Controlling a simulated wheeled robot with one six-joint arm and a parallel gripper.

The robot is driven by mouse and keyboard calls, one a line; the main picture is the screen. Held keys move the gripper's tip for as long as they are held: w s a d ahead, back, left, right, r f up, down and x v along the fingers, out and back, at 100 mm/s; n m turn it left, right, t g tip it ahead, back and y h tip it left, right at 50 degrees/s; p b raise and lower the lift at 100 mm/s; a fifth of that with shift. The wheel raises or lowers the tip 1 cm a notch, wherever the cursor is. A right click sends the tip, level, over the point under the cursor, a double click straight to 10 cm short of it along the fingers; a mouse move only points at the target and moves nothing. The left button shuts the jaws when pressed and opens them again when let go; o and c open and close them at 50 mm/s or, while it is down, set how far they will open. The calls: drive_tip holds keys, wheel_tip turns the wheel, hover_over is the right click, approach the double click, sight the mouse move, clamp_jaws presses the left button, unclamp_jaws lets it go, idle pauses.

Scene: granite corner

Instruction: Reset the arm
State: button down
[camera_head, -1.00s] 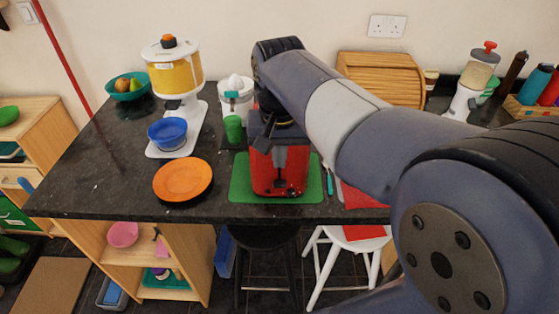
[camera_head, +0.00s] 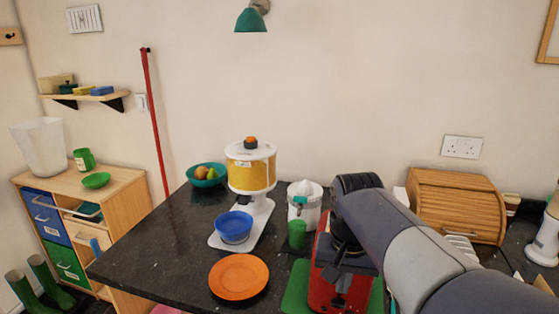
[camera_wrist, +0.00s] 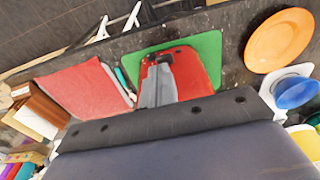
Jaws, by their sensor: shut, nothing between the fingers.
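My gripper (camera_head: 342,264) is shut with nothing between its fingers. In the head view it hangs at the end of my bent arm, in front of a red appliance (camera_head: 324,292), and partly hides it. Whether the two touch cannot be told. The red appliance stands on a green mat (camera_head: 294,292). The wrist view also shows the appliance (camera_wrist: 192,75) and the mat (camera_wrist: 211,47), with part of my own arm filling the bottom.
On the dark worktop (camera_head: 170,250) are an orange plate (camera_head: 239,277), a blue bowl (camera_head: 234,227), a yellow-and-white dispenser (camera_head: 251,172), a green cup (camera_head: 297,234), a white juicer (camera_head: 304,204) and a wooden bread box (camera_head: 457,206). The worktop's left part is clear.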

sight(340, 299)
drive_tip(key=f, duration=0.4)
drive_tip(key=w+f, duration=0.1)
drive_tip(key=f, duration=0.1)
drive_tip(key=shift+d+f, duration=0.15)
drive_tip(key=shift+f, duration=0.1)
drive_tip(key=shift+r, duration=0.1)
